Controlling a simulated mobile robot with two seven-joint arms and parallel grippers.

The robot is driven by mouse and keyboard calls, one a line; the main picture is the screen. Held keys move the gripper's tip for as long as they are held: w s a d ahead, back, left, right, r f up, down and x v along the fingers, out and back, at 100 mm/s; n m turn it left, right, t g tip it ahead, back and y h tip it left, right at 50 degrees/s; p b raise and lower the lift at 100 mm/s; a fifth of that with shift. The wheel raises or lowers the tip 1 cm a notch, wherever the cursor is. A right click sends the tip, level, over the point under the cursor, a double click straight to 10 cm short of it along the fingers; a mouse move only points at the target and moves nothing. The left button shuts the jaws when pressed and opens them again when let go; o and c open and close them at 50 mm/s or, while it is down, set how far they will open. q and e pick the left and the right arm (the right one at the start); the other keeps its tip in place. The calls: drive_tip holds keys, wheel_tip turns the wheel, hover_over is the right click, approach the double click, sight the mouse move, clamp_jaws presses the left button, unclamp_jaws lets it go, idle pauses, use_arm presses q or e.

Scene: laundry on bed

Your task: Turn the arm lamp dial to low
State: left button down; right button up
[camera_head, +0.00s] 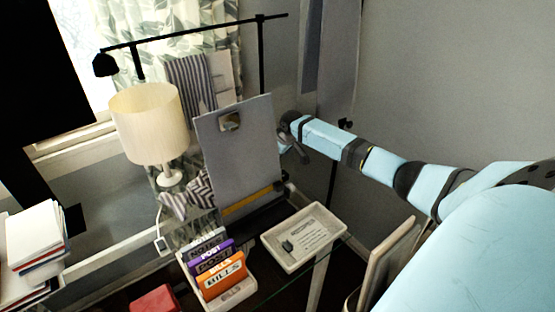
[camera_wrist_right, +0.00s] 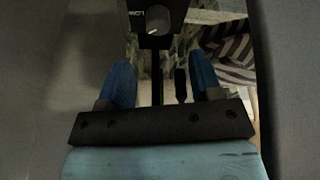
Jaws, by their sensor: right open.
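The black arm lamp (camera_head: 195,34) stands behind the desk in the head view, its long arm running from a small head at left to the right past its upright pole. Its dial (camera_wrist_right: 157,18) shows at the top of the right wrist view as a round grey knob on a black box, beside a partly readable "LOW" mark. My right gripper (camera_wrist_right: 162,75) is open, its two blue fingers apart and short of the dial, touching nothing that I can see. In the head view this gripper (camera_head: 297,150) is beside the grey board, partly hidden. The dial is hidden there.
The upright grey board (camera_head: 240,150) blocks the head view of the pole's lower part. A cream-shaded table lamp (camera_head: 151,125), a letter holder (camera_head: 238,293) and a pale tray (camera_head: 304,237) stand nearby. Striped cloth (camera_wrist_right: 232,55) lies right of the fingers in the wrist view.

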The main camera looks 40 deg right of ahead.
drive_tip(key=w+n+g+b, duration=0.1)
drive_tip(key=b, duration=0.2)
drive_tip(key=w+r+n+g+b, duration=0.1)
drive_tip(key=n+b, duration=0.1)
drive_tip(key=b, duration=0.1)
drive_tip(key=shift+w+a+r, duration=0.1)
drive_tip(key=shift+w, duration=0.3)
wheel_tip(320, 180, up, 4)
drive_tip(key=r+n+g+b, duration=0.1)
drive_tip(key=n+g+b, duration=0.15)
drive_tip(key=b, duration=0.25)
drive_tip(key=shift+n, duration=0.35)
wheel_tip(320, 180, down, 14)
drive_tip(key=shift+s+b, duration=0.1)
drive_tip(key=shift+b, duration=0.5)
use_arm(q)
wheel_tip(320, 180, down, 10)
drive_tip(key=w, duration=0.1)
drive_tip(key=shift+d+r, duration=0.15)
drive_tip(key=shift+d, duration=0.25)
